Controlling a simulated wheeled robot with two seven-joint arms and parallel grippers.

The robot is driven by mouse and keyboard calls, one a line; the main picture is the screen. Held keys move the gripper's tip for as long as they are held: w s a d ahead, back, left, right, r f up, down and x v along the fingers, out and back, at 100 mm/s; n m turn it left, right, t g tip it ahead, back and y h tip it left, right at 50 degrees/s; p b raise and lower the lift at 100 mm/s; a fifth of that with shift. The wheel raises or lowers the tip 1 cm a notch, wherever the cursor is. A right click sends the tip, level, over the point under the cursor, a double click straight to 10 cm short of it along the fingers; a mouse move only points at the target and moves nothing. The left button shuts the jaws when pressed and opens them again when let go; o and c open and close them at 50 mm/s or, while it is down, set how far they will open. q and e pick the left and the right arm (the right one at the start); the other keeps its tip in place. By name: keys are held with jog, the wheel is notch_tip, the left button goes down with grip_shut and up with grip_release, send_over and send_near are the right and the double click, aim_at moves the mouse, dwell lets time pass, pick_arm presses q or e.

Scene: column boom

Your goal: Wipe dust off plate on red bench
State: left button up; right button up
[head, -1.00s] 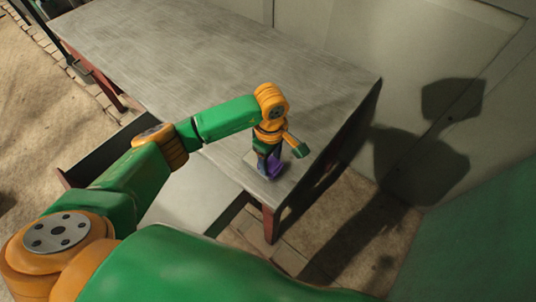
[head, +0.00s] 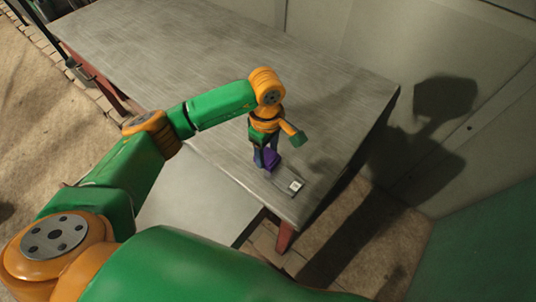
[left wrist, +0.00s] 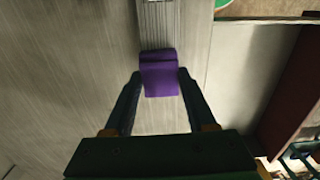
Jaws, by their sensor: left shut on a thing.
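My left gripper (head: 266,164) is shut on a purple pad (head: 271,159), low over the near end of the bench (head: 210,75), which has a grey top and red legs. The left wrist view shows the purple pad (left wrist: 160,75) between the two fingertips. A narrow grey plate (head: 284,181) lies near the bench's front corner, with a small pale patch at its near end. It shows as a pale ribbed strip (left wrist: 157,22) beyond the pad in the left wrist view. The pad is over or on the plate; contact is unclear. Dust cannot be made out. My right gripper is out of view.
A pale flat surface (head: 195,205) lies lower, along the bench's front side. A panelled wall (head: 440,60) stands behind the bench's right end. The rest of the bench top is clear.

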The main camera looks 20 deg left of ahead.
pick_arm(q)
jog(key=r, duration=0.1)
jog(key=d+r+p, duration=0.1)
jog(key=r, duration=0.1)
jog(key=shift+s, duration=0.2)
jog(key=shift+r+p, duration=0.35)
jog(key=shift+p, duration=0.05)
jog(key=shift+w+a+r+p, duration=0.1)
jog(key=shift+a+r+p, duration=0.15)
jog(key=shift+r+p, duration=0.6)
jog(key=shift+r, duration=0.35)
jog(key=shift+d, duration=0.1)
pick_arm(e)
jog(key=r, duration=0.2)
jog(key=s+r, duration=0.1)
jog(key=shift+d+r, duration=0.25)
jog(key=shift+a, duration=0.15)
